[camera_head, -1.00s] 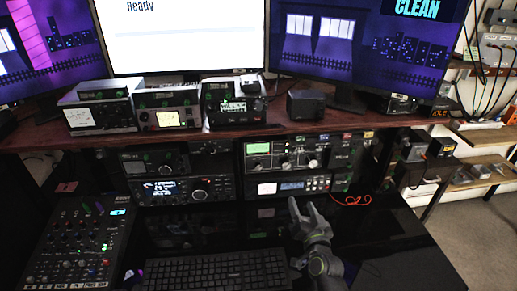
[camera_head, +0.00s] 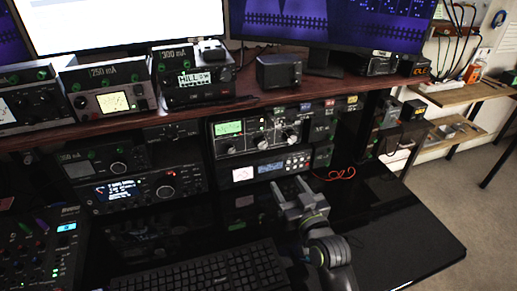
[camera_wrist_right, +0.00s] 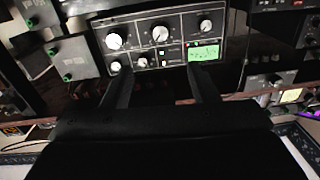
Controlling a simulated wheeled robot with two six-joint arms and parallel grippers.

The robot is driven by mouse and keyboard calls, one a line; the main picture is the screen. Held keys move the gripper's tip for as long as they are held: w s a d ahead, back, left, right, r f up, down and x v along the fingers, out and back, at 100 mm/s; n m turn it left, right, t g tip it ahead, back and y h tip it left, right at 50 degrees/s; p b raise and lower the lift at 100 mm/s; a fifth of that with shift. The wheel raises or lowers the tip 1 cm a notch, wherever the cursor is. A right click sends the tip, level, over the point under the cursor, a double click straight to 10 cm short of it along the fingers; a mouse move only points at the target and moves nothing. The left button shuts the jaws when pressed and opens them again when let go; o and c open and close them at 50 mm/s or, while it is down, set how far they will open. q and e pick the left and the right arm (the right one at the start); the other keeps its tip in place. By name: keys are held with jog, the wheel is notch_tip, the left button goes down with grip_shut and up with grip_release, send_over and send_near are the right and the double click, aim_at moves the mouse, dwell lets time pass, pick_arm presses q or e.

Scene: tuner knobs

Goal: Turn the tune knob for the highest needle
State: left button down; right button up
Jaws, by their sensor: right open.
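The tuner (camera_head: 262,140) is a dark panel unit with a lit green meter (camera_head: 229,128) and pale knobs, on the shelf under the wooden ledge. My right gripper (camera_head: 290,188) is open and empty, below and in front of the tuner. In the right wrist view the tuner panel (camera_wrist_right: 175,53) appears upside down, with the green meter (camera_wrist_right: 203,53) at right and large white knobs, including a middle one (camera_wrist_right: 160,34). The fingertips (camera_wrist_right: 159,70) show in front of the panel with nothing between them. Knob labels and needle are too small to read. My left gripper is out of view.
A radio with a lit screen (camera_head: 122,190) stands left of the tuner, and a unit with a small display (camera_head: 270,170) sits below it. A keyboard (camera_head: 205,272) lies on the black desk. Red cable (camera_head: 338,174) loops at right. The desk's right side is clear.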

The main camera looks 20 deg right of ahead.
jog(key=p, duration=0.1)
send_near(263, 145)
jog(key=w+p, duration=0.1)
jog(key=w, duration=0.6)
jog(key=shift+a, duration=0.2)
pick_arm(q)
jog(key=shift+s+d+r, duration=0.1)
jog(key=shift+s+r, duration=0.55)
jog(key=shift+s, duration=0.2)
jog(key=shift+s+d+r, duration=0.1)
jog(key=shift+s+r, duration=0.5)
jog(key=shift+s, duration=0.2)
pick_arm(e)
jog(key=shift+w+a, duration=0.1)
jog(key=shift+w, duration=0.75)
